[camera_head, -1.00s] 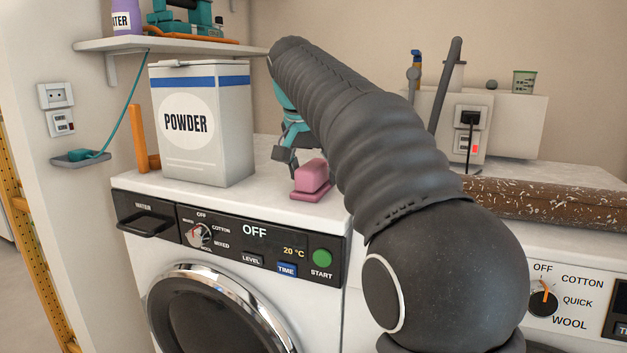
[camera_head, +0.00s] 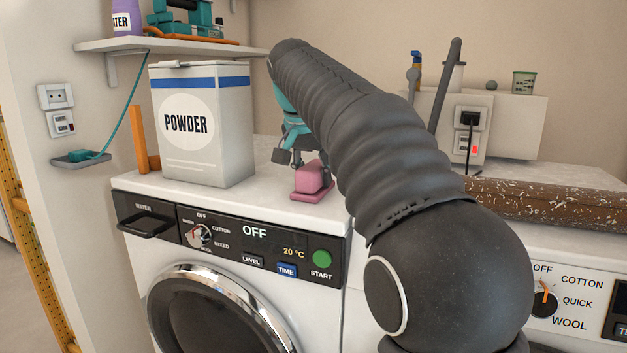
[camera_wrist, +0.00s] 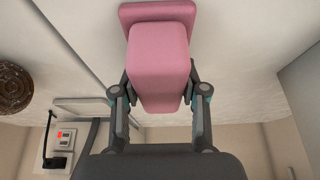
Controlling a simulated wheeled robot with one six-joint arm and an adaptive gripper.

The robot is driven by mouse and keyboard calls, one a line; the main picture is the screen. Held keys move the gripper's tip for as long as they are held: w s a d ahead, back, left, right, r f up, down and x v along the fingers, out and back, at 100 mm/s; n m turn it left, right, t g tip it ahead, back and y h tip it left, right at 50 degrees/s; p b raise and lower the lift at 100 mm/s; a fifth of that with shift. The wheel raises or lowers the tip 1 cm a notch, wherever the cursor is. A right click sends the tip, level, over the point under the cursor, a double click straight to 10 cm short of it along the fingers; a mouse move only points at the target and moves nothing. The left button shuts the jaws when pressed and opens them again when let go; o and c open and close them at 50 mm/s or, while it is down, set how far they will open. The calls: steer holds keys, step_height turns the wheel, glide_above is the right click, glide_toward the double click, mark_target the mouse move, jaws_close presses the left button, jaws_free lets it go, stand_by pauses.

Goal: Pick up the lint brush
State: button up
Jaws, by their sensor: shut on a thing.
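The lint brush appears to be the pink block on a flat pink base (camera_head: 313,177), on the white top of the left washing machine, right of the powder box. In the wrist view the brush (camera_wrist: 160,65) fills the upper middle. My gripper (camera_head: 298,157) is at the brush, reaching in from behind my arm. In the wrist view its two fingers (camera_wrist: 160,80) flank the pink block, shut on it. The fingertips are partly hidden behind the block. The base looks to be resting on the machine top.
A white powder box (camera_head: 203,125) stands close on the left, with an orange upright piece (camera_head: 139,138) beside it. A shelf (camera_head: 165,46) is above. A brown speckled roll (camera_head: 550,204) lies on the right machine. My arm hides the middle.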

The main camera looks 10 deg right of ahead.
mark_target(318, 165)
steer(key=shift+f, duration=0.15)
steer(key=r, duration=0.1)
steer(key=r+p, duration=0.1)
steer(key=r, duration=0.1)
steer(key=r+p, duration=0.1)
steer(key=r, duration=0.1)
steer(key=shift+s+d+r, duration=0.15)
steer(key=shift+d+r, duration=0.05)
steer(key=shift+d, duration=0.15)
steer(key=s+d+r+p, duration=0.1)
steer(key=s+d+r, duration=0.5)
steer(key=d, duration=0.2)
steer(key=shift+s+d, duration=0.25)
steer(key=shift+s, duration=0.1)
steer(key=shift+r, duration=0.1)
